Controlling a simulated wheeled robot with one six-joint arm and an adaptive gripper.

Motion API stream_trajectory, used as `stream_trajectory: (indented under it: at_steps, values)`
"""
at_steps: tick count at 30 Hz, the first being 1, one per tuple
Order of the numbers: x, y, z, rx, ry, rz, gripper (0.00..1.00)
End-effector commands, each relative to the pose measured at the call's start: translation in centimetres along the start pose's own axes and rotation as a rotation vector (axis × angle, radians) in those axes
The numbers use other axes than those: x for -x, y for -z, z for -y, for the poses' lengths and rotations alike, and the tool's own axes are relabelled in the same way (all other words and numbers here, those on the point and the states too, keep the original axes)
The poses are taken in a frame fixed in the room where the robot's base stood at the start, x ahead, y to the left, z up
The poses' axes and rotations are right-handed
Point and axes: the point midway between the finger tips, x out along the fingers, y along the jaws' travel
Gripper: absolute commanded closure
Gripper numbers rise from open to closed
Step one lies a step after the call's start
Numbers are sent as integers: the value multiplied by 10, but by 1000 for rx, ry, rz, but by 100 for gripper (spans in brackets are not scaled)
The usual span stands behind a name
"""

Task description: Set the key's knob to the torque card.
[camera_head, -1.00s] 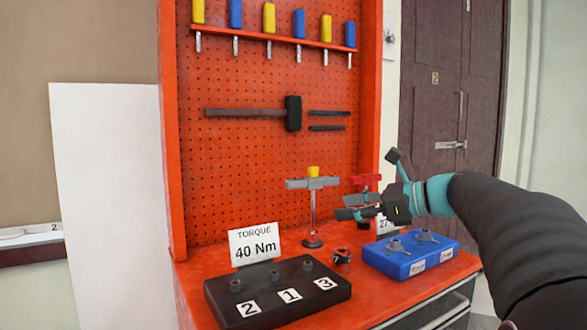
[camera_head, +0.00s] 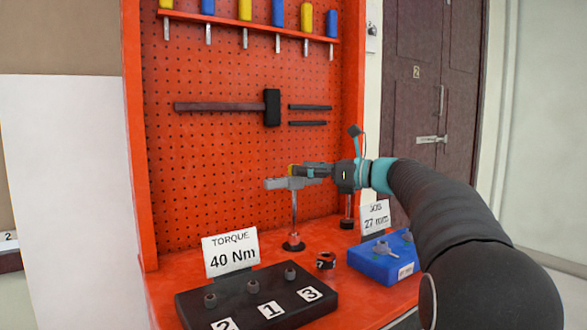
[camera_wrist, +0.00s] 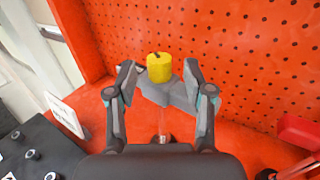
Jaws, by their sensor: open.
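The key is a grey T-shaped tool (camera_head: 276,184) standing upright on a dark round foot on the red bench. Its yellow knob (camera_wrist: 159,68) sits on top, with a dark mark on its upper face, too small to read as a setting. My gripper (camera_head: 303,171) is open at the key's head. In the wrist view its two fingers (camera_wrist: 159,80) stand apart on either side of the knob and crossbar. In the head view the gripper mostly hides the knob. The torque card (camera_head: 232,253) reads 40 Nm.
A black block (camera_head: 262,298) marked 2, 1, 3 holds several studs in front. A dark ring (camera_head: 326,261) lies beside it. A blue block (camera_head: 383,265) and a 27 mm card (camera_head: 375,218) stand to the right. The red pegboard (camera_head: 220,150) rises close behind the key.

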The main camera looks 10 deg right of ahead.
Motion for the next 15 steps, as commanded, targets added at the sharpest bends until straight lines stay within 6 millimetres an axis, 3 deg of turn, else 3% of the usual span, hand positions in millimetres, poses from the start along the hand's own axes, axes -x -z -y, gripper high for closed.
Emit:
stream_trajectory:
  at_steps: [6, 15]
  values:
    - [-28, 0, -2, 0, -4, 0, 48]
    - [-36, 0, -1, 0, -2, -1, 48]
